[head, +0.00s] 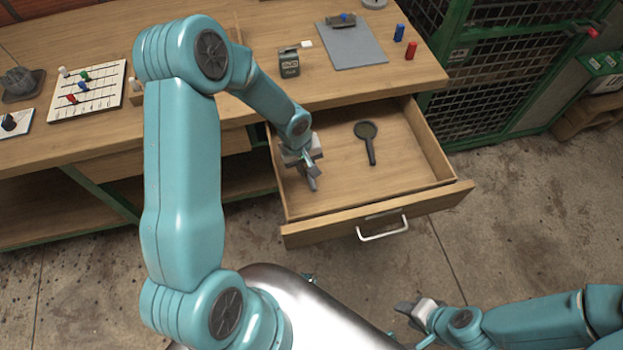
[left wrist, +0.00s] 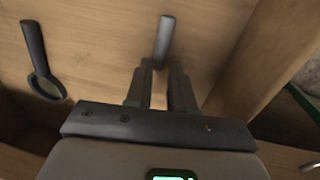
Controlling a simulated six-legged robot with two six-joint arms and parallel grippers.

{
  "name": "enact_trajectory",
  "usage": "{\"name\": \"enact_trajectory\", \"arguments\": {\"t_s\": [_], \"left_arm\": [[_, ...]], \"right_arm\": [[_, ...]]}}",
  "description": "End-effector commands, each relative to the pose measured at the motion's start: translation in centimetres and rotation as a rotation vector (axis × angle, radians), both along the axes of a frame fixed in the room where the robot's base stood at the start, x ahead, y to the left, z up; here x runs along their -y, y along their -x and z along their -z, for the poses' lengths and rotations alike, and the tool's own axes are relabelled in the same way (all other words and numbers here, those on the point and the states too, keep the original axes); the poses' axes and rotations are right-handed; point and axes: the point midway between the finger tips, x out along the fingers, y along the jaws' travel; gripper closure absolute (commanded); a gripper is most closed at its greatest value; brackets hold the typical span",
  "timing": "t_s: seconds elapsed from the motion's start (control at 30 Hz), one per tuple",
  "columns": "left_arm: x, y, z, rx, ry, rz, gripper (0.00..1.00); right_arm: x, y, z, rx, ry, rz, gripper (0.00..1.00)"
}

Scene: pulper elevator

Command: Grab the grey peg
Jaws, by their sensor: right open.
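The grey peg (left wrist: 163,40) shows in the left wrist view as a slim grey rod over the drawer's wooden floor. Its near end lies between the fingertips of my left gripper (left wrist: 160,72). The fingers stand a little apart on either side of it; whether they press on it I cannot tell. In the head view my left gripper (head: 309,176) points down into the left part of the open drawer, and the peg is hard to make out from its dark fingers. My right gripper (head: 412,318) is open and empty, low in front of the drawer.
The open drawer (head: 445,198) has raised walls and a white handle (head: 383,230). A magnifying glass (head: 367,140) lies in it, right of my left gripper. The worktop (head: 350,85) above holds a small dark box (head: 289,65), a clipboard (head: 350,45), and blue (head: 399,32) and red (head: 411,50) pegs.

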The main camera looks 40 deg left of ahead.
Motion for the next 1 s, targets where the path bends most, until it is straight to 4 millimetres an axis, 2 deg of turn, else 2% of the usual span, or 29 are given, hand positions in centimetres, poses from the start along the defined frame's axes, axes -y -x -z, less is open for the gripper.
{"name": "enact_trajectory", "arguments": {"t_s": [0.1, 0.37, 0.47, 0.87, 1.0], "left_arm": [[0.2, -0.3, 1.6, 0.0, 0.0, 0.001, 0.77], [0.2, -0.4, 1.9, 0.001, 0.0, 0.0, 0.77], [0.2, -0.3, 1.8, 0.001, -0.001, 0.0, 1.0], [0.2, -0.3, 1.7, 0.001, -0.001, -0.001, 1.0], [0.2, -0.4, 0.8, 0.003, -0.002, 0.0, 1.0]], "right_arm": [[0.0, 0.0, 0.3, 0.0, 0.0, 0.0, 0.57], [0.0, 0.0, 0.3, 0.0, 0.0, 0.0, 0.57], [0.0, 0.0, 0.3, 0.0, 0.0, 0.0, 0.57], [0.0, 0.0, 0.2, 0.0, 0.0, 0.0, 0.57], [0.0, 0.0, 0.0, 0.0, 0.0, 0.0, 0.57]]}}
